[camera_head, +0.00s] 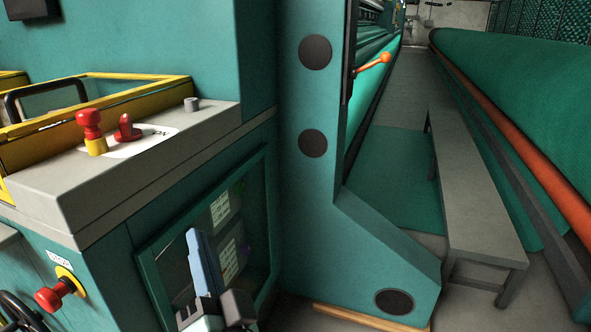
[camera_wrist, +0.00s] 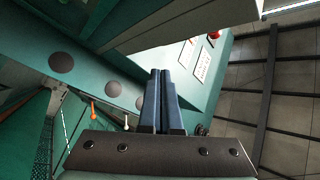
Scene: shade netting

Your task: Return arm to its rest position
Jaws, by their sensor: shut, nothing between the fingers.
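My gripper (camera_head: 194,238) is at the bottom of the head view, in front of the lower cabinet of the green machine (camera_head: 311,230). Its blue-grey fingers point upward in the picture. In the wrist view the two fingers of my gripper (camera_wrist: 162,75) lie together, shut and empty, and part of the machine shows beyond them. Most of my arm is hidden below the edge of the head view.
A grey ledge (camera_head: 60,185) carries red knobs (camera_head: 89,118) and a yellow frame. A red button (camera_head: 48,298) sticks out at lower left. A grey bench (camera_head: 470,200) stands in the aisle at right, beside a green netting roll (camera_head: 520,85). An orange-knobbed lever (camera_head: 384,58) juts from the machine.

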